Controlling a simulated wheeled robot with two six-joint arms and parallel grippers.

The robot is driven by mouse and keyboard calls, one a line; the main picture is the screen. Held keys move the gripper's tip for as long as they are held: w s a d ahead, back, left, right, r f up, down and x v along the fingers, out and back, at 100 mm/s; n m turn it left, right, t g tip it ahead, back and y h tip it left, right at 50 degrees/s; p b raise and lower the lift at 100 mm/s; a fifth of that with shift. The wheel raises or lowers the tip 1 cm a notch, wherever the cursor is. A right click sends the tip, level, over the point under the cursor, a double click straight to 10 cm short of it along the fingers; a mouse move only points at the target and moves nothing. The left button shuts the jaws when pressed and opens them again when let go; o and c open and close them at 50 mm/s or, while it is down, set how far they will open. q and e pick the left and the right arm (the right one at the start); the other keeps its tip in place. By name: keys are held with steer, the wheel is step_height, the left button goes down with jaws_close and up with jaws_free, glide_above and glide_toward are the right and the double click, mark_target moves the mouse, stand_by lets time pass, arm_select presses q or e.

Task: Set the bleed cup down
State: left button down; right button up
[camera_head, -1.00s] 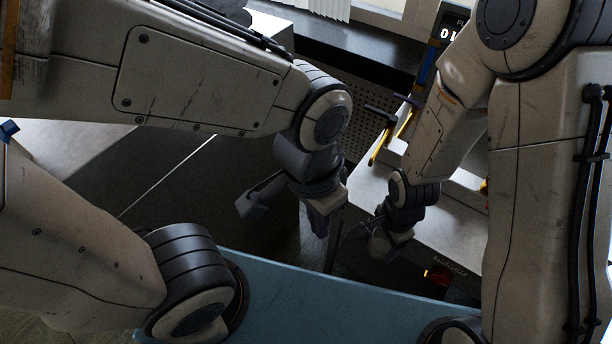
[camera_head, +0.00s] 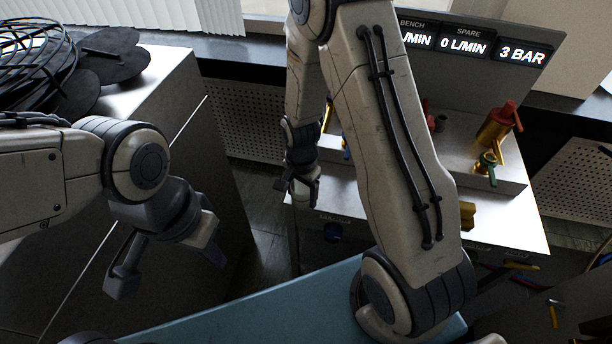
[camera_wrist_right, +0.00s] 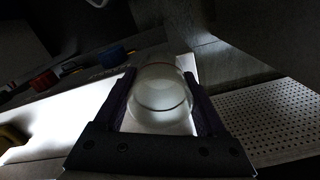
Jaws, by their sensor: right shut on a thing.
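The bleed cup (camera_wrist_right: 160,92) is a clear, round, glassy vessel in the right wrist view, with a faint ring around it. My right gripper (camera_wrist_right: 163,112) is shut on it, one dark finger on each side. In the head view my right gripper (camera_head: 300,190) hangs by the left front edge of the pale bench (camera_head: 500,226). The cup is hard to make out there. The wrist view does not clearly show whether the cup touches the bench. My left gripper (camera_head: 165,268) is open and empty, at the lower left, well apart from the bench.
A readout panel (camera_head: 465,45) stands behind the bench. A red-topped brass fitting (camera_head: 497,125) and a green valve (camera_head: 487,164) sit at its right. A grey cabinet (camera_head: 150,110) bears black cables and discs (camera_head: 110,55). A red knob (camera_wrist_right: 45,82) and blue knob (camera_wrist_right: 112,53) show near the cup.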

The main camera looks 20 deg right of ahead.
steer(key=w+d, duration=0.1)
steer(key=w, duration=0.1)
steer(key=w+d, duration=0.2)
steer(key=shift+w+p, duration=0.2)
steer(key=shift+p, duration=0.15)
steer(key=shift+w+d+f, duration=0.1)
steer(key=shift+f, duration=0.2)
steer(key=shift+f, duration=0.2)
steer(key=o, duration=1.3)
steer(key=shift+r, duration=0.1)
